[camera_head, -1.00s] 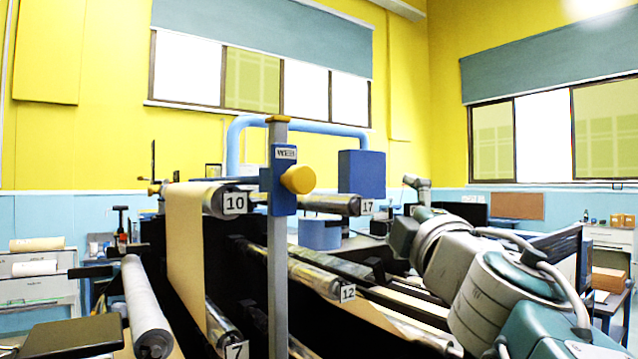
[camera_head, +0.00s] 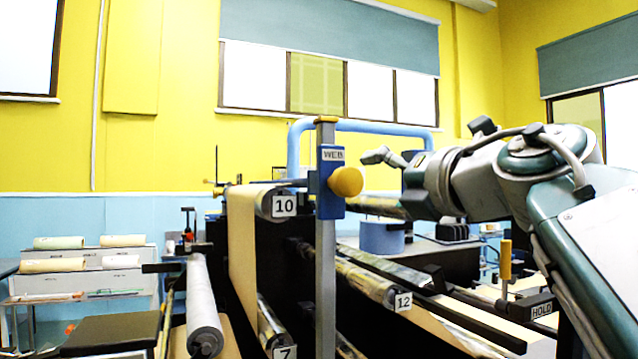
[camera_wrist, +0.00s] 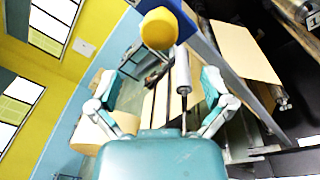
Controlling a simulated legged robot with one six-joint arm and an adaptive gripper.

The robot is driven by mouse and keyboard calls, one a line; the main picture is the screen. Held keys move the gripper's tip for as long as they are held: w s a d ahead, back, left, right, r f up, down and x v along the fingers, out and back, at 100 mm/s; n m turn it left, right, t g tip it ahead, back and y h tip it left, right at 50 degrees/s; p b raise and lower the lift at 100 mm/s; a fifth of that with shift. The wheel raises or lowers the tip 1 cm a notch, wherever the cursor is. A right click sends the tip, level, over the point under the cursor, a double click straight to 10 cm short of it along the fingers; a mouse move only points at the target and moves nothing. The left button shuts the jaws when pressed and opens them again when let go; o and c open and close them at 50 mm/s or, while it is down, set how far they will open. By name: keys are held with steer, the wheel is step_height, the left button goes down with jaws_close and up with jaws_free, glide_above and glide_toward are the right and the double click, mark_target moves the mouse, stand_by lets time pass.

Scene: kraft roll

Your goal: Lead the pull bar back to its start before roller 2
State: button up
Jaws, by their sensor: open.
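A blue block (camera_head: 331,182) marked WEB, with a yellow knob (camera_head: 346,181), sits high on a grey upright post (camera_head: 326,270) in the head view. I cannot tell for certain which part is the pull bar. My gripper (camera_wrist: 160,88) is open in the wrist view, its two fingers wide apart with nothing between the tips. The yellow knob (camera_wrist: 159,28) shows ahead of the fingers, apart from them. In the head view my arm reaches in from the right, its end to the right of the knob. No label 2 is readable.
Roller 10 (camera_head: 284,205) carries a brown paper web (camera_head: 242,245). Roller 12 (camera_head: 365,280) and roller 7 (camera_head: 275,325) lie lower. A pale roller (camera_head: 203,305) lies at left. A yellow-handled lever (camera_head: 505,262) stands beside a HOLD label (camera_head: 541,310).

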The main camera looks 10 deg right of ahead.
mark_target(354, 183)
steer(key=x, duration=0.7)
steer(key=shift+w, duration=0.35)
steer(key=shift+w+a, duration=0.4)
steer(key=shift+w, duration=0.25)
steer(key=shift+d, duration=0.1)
steer(key=c, duration=1.3)
steer(key=a, duration=0.3)
steer(key=s+a, duration=0.1)
steer(key=a, duration=0.2)
steer(key=s+a, duration=0.1)
steer(key=a, duration=0.2)
steer(key=shift+a+r, duration=0.2)
steer(key=shift+a, duration=0.2)
steer(key=shift+c, duration=0.2)
